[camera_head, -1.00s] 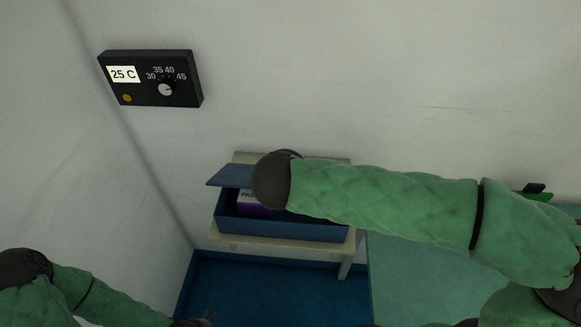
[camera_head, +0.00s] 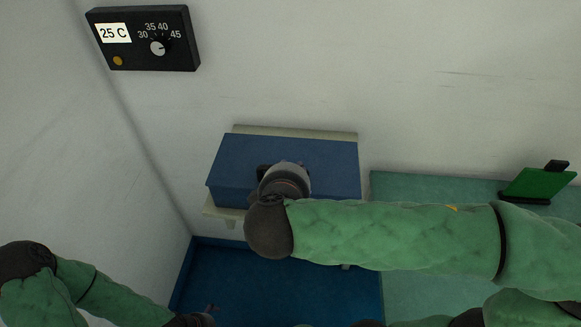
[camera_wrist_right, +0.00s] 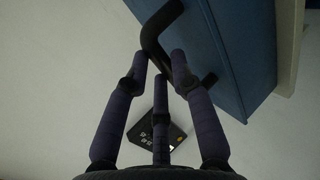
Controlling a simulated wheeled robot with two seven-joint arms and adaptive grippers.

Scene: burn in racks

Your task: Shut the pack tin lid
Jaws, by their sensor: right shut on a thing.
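The blue pack tin (camera_head: 225,189) stands on a pale shelf against the back wall. Its lid (camera_head: 320,158) lies flat over the top, and no inside shows. The tin also fills the upper right of the right wrist view (camera_wrist_right: 243,50). My right gripper (camera_wrist_right: 162,62) is shut on the black handle (camera_wrist_right: 155,35) of the lid.
A black dial box reading 25 C (camera_head: 143,38) is on the wall at upper left. The pale shelf (camera_head: 222,212) bears the tin. A green bench (camera_head: 430,190) to the right holds a green board in a black stand (camera_head: 540,184).

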